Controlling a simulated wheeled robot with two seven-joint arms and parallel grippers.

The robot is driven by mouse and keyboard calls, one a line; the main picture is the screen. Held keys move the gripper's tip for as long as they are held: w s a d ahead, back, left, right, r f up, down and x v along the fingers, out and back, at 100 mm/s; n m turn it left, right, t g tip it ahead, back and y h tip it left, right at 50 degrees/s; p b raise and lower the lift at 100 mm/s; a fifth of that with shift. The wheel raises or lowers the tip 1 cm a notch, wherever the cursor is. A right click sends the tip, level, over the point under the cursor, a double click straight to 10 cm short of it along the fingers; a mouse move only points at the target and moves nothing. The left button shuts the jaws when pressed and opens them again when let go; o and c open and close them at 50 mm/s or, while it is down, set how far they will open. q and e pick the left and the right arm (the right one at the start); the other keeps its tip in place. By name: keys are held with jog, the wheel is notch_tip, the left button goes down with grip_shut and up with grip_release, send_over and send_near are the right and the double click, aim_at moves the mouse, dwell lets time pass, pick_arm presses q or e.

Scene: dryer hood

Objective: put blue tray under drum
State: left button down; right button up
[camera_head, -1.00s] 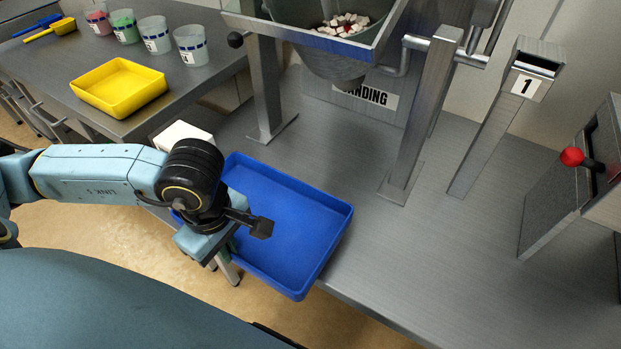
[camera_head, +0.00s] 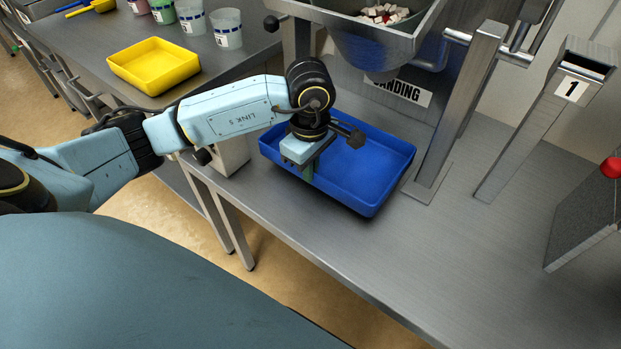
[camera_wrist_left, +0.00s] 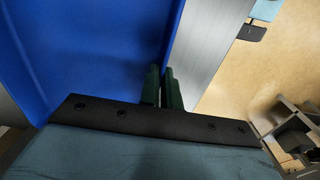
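The blue tray (camera_head: 372,172) lies on the metal bench, in front of and below the metal drum (camera_head: 378,50), which holds red and white pieces. My left gripper (camera_head: 307,172) is at the tray's near left wall. In the left wrist view the tray (camera_wrist_left: 90,55) fills the left side, and the two green fingers (camera_wrist_left: 162,88) are close together with the tray's wall between them. My left gripper is shut on that wall. My right gripper is in neither view.
Metal posts (camera_head: 462,105) stand on the bench right of the tray, with a chute marked 1 (camera_head: 570,88) beyond. A yellow tray (camera_head: 153,66) and several cups (camera_head: 226,28) are on the left table. The bench (camera_head: 440,250) is clear at front right.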

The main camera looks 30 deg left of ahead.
pick_arm(q)
jog(key=shift+w+f, duration=0.1)
jog(key=shift+f, duration=0.3)
notch_tip(320, 180, down, 2)
jog(key=shift+f+b, duration=0.15)
jog(key=shift+b, duration=0.25)
jog(key=shift+f, duration=0.2)
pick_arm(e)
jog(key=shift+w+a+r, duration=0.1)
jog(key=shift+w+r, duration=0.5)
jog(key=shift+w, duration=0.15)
pick_arm(q)
jog(key=c, duration=1.6)
grip_release()
jog(key=shift+f, duration=0.1)
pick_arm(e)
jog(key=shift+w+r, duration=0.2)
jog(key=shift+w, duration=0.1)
